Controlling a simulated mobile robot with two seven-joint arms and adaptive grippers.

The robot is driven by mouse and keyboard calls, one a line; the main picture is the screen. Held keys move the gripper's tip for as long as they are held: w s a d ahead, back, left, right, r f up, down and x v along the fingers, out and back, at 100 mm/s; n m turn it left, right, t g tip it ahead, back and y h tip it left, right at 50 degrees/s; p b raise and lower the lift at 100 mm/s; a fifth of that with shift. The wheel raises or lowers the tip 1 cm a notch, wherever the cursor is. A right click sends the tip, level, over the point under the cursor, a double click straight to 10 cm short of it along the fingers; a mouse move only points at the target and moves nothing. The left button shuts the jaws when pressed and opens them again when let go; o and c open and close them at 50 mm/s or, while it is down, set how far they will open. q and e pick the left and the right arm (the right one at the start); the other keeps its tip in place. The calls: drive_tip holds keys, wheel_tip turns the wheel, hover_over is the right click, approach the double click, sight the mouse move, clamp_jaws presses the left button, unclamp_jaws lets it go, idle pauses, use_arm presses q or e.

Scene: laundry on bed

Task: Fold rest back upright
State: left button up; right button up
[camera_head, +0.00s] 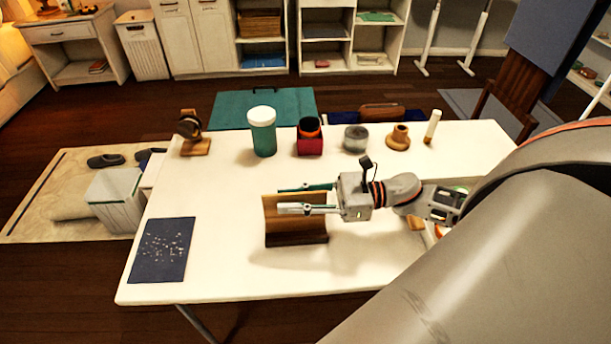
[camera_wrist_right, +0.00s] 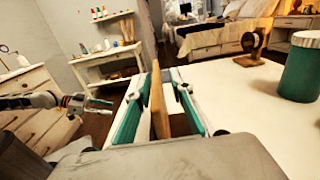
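The brown wooden rest (camera_head: 283,226) stands near the front middle of the white table, with a darker base and a panel rising from it. My right gripper (camera_head: 307,198) reaches in from the right at the panel's upper part. In the right wrist view the panel (camera_wrist_right: 158,103) stands on edge between the two teal-padded fingers, with gaps visible beside it, so the gripper is open around it. The panel's exact tilt is hard to tell. My left gripper (camera_wrist_right: 98,106) shows only in the right wrist view, away from the rest, its fingers apart and empty.
Along the table's back are a headphone stand (camera_head: 193,135), a green jar (camera_head: 263,138), a red box (camera_head: 309,145), a grey tin (camera_head: 355,139), a wooden holder (camera_head: 398,141) and a white bottle (camera_head: 432,127). A dark blue mat (camera_head: 163,249) lies at front left.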

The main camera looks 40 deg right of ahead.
drive_tip(key=v, duration=1.1)
drive_tip(key=shift+s+d, duration=0.2)
drive_tip(key=shift+d, duration=0.15)
